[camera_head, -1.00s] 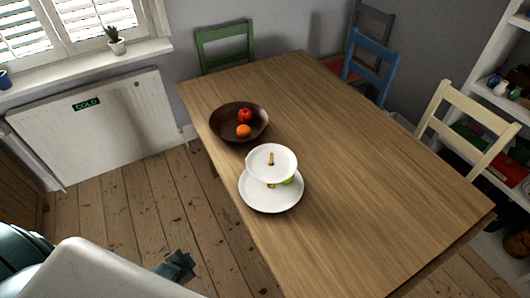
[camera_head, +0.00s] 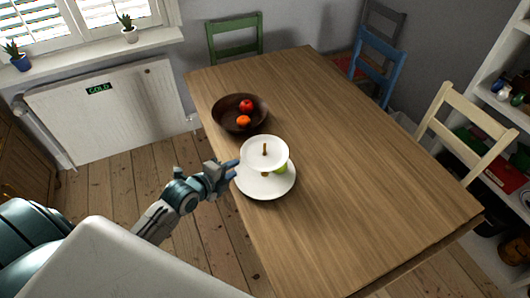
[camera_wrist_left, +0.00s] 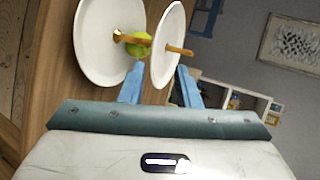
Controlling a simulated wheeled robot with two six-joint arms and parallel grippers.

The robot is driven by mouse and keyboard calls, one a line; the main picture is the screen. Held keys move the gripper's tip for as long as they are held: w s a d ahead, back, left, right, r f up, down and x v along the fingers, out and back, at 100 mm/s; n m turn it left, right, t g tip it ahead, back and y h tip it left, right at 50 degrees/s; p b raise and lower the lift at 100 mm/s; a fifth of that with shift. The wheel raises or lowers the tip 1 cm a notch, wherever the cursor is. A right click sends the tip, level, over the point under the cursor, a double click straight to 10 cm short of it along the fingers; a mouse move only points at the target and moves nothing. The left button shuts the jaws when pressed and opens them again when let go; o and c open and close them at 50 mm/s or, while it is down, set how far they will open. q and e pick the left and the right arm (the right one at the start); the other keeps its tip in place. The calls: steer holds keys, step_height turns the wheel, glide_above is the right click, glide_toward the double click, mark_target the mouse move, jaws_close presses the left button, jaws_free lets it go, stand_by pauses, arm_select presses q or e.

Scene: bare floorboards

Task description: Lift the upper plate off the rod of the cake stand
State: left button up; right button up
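The cake stand is on the left edge of the table. Its white upper plate (camera_head: 264,150) sits on a brown rod (camera_head: 264,148), above a white lower plate (camera_head: 268,187). A green apple (camera_head: 281,168) lies between the plates; it also shows in the left wrist view (camera_wrist_left: 140,40). My left gripper (camera_head: 232,172) is at the left side of the stand. In the left wrist view its blue fingers (camera_wrist_left: 160,85) are spread apart, and the upper plate's near rim (camera_wrist_left: 166,50) appears between them. I see no contact. My right gripper is out of view.
A dark bowl (camera_head: 238,122) with a red apple (camera_head: 246,106) and an orange (camera_head: 243,120) stands behind the stand. The wooden table (camera_head: 370,180) is clear to the right. Chairs stand around it, including a green one (camera_head: 234,48) and a cream one (camera_head: 470,125).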

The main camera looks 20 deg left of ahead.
mark_target(247, 163)
arm_select(q)
steer(key=p+x, duration=0.1)
steer(key=x, duration=0.2)
steer(key=p+x, duration=0.1)
steer(key=x, duration=0.2)
steer(key=shift+w+f+p, duration=0.1)
steer(key=shift+f+p, duration=0.25)
steer(key=shift+f, duration=0.15)
jaws_close()
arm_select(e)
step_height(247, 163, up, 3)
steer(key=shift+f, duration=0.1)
